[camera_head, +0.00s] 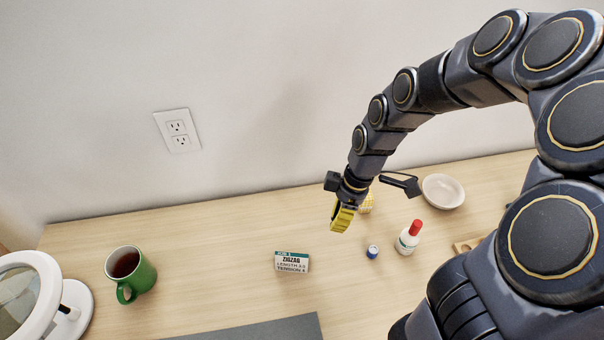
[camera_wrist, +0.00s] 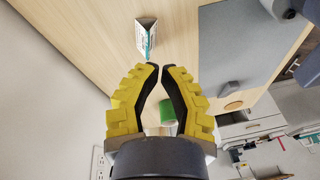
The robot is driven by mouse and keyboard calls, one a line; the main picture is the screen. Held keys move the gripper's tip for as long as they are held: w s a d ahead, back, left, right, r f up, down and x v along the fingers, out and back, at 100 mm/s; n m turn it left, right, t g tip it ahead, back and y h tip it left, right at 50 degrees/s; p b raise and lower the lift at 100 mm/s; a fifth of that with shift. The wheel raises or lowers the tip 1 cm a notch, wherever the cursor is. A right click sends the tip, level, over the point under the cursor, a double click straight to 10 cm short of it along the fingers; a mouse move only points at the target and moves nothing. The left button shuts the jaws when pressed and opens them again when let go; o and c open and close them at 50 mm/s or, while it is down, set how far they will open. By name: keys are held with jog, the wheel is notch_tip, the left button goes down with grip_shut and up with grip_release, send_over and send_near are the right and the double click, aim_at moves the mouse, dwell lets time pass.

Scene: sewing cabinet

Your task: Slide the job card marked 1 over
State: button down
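A small tented job card (camera_head: 292,262) stands on the wooden table, with a teal band on top and print reading ZIGZAG, LENGTH and TENSION. The small print in the band is too small to read surely. The card also shows end-on as a white and teal tent beyond my fingertips in the wrist view (camera_wrist: 147,36). My gripper (camera_head: 341,218) has yellow fingers and hangs above the table, behind and to the right of the card, apart from it. In the wrist view its fingertips (camera_wrist: 160,67) nearly meet, with nothing held between them.
A green mug (camera_head: 144,271) with dark drink and a white ring lamp (camera_head: 76,310) are at left. A blue-and-white spool (camera_head: 373,252), red-capped bottle (camera_head: 407,243) and white bowl (camera_head: 443,188) are at right. A grey mat (camera_head: 270,330) lies in front. Table left of the card is clear.

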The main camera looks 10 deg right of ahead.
aim_at(226, 270)
jog(key=w+f+n, duration=0.1)
jog(key=f, duration=0.5)
jog(key=w+d+f+n, duration=0.1)
jog(key=f, duration=0.5)
jog(key=w+f+n+y, duration=0.1)
jog(key=f+n, duration=0.1)
jog(key=f, duration=0.4)
jog(key=shift+w+d+t, duration=0.15)
jog(key=shift+d+t, duration=0.1)
jog(key=shift+t, duration=0.15)
jog(key=a, duration=0.3)
jog(key=shift+a+f, duration=0.15)
jog(key=shift+f, duration=0.05)
jog(key=shift+a, duration=0.4)
jog(key=a, duration=2)
jog(key=shift+a, duration=0.25)
